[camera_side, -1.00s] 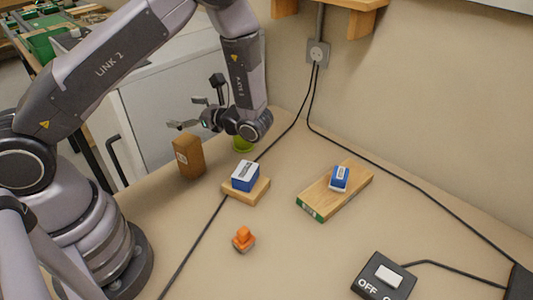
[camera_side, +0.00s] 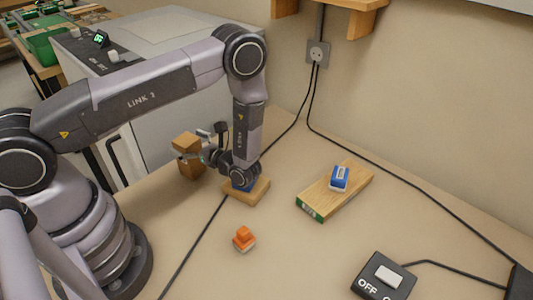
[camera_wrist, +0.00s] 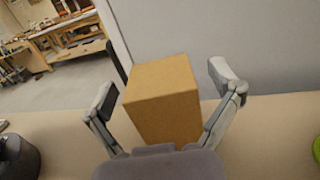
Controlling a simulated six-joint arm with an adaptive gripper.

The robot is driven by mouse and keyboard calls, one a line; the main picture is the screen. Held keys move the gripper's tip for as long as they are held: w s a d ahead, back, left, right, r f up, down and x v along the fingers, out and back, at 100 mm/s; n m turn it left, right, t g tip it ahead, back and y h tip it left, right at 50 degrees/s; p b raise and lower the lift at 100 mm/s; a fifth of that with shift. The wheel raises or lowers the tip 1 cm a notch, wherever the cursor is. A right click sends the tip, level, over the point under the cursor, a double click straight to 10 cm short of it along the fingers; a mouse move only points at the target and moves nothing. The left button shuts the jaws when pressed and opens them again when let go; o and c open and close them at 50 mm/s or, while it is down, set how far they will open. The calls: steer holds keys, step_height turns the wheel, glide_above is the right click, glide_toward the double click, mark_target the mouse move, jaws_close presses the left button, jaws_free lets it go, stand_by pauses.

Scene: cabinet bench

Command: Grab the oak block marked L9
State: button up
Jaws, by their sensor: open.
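An upright brown wooden block (camera_side: 190,169) stands at the back left of the bench, near the white cabinet. No L9 marking is readable on it. The wrist view shows the block (camera_wrist: 163,105) between my two fingers, with a gap on each side. My gripper (camera_wrist: 166,92) is open and empty. In the side view my gripper (camera_side: 190,155) points left at the block's upper part and hides some of it. How deep the block sits between the fingers I cannot tell.
Another board (camera_side: 317,200) carries a blue item. An orange object (camera_side: 243,238), black cables and an OFF switch box (camera_side: 383,278) lie in front. A green object (camera_wrist: 317,148) shows at right.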

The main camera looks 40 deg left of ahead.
steer(key=shift+a, duration=0.1)
steer(key=shift+c, duration=0.4)
steer(key=c, duration=1.2)
steer(key=shift+c, duration=0.2)
